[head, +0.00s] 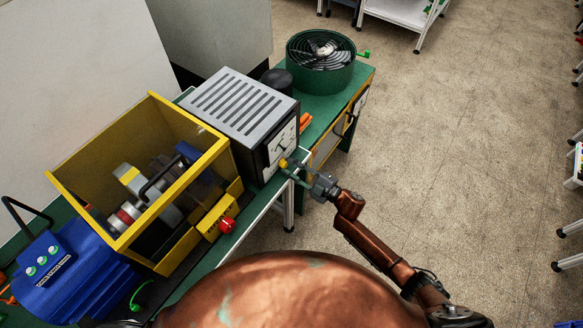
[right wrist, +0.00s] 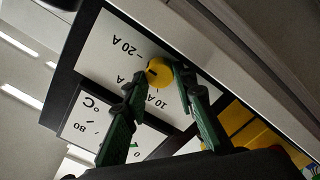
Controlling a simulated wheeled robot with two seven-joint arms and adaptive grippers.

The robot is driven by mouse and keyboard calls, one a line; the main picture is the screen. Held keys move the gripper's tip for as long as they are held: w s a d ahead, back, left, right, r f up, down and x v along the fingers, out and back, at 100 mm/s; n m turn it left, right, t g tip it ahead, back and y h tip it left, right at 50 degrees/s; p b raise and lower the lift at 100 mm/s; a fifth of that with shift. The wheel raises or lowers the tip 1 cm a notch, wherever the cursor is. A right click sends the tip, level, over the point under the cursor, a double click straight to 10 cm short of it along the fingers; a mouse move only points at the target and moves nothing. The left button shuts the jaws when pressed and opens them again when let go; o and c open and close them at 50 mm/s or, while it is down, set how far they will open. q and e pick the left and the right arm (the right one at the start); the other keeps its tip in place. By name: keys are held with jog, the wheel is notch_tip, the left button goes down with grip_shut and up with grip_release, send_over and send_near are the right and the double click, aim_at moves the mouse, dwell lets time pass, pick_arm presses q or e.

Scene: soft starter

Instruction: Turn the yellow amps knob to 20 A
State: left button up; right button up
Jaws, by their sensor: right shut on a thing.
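The yellow amps knob (right wrist: 160,70) sits on a white dial plate (right wrist: 108,48) marked 10 A and 20 A, which appears upside down in the right wrist view. In the head view the knob (head: 283,163) is on the front of the grey vented box (head: 239,105). My right gripper (right wrist: 158,78) is shut on the knob, with one green finger on each side. It also shows in the head view (head: 290,167), in front of the dial panel. A small dark mark shows on the knob; its exact setting is unclear. My left gripper is not in view.
A second dial (right wrist: 95,120) marked °C is beside the amps dial. A yellow open-topped box (head: 71,184) with a red button (head: 227,225) stands left of the grey box. A round green fan (head: 321,62) stands behind on the green bench.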

jog(key=shift+a+f, duration=0.1)
jog(key=o, duration=1.2)
jog(key=shift+c, duration=0.2)
jog(key=v, duration=1.2)
